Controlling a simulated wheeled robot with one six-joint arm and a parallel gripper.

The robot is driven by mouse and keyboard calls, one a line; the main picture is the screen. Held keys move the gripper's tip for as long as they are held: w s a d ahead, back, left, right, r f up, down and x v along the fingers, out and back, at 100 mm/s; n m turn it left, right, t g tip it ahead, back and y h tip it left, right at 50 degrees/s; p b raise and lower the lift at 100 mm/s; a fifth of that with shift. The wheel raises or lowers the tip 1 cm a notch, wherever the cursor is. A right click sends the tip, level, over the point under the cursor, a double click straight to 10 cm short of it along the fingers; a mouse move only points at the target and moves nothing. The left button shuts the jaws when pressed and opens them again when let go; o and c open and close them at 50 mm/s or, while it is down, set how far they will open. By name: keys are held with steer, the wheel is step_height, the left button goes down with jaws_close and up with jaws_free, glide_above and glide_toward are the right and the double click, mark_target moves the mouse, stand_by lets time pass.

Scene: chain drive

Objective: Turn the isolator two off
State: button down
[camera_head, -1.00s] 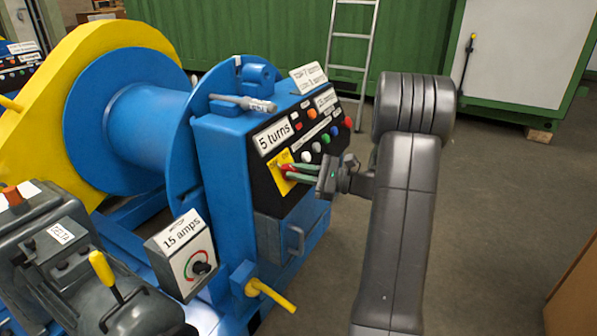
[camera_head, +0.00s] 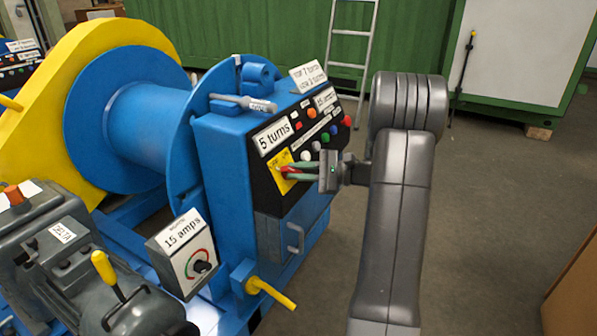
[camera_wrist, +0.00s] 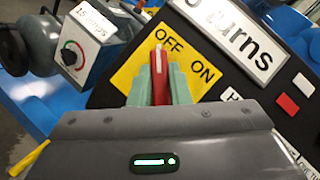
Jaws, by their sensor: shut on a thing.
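The isolator is a red handle (camera_wrist: 159,75) on a yellow plate (camera_wrist: 200,62) marked OFF and ON, on the black panel of the blue machine. In the head view my gripper (camera_head: 291,170) reaches the panel from the right, and the yellow plate (camera_head: 281,164) is partly covered. I cannot read an isolator number.
A "5 turns" sign (camera_head: 273,137) sits above the plate. Several coloured buttons (camera_head: 325,138) lie to its right. A "15 amps" dial box (camera_head: 190,255) and a yellow lever (camera_head: 270,292) are lower left.

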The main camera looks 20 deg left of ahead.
steer(key=c, duration=1.4)
jaws_free()
steer(key=shift+o, duration=0.2)
steer(key=shift+d, duration=0.1)
steer(key=p+v, duration=0.3)
steer(key=v, duration=1)
steer(key=shift+d, duration=0.35)
steer(key=shift+a, duration=0.1)
steer(key=b+x, duration=0.3)
steer(key=x, duration=1)
steer(key=shift+a, duration=0.4)
steer(key=shift+d, duration=0.15)
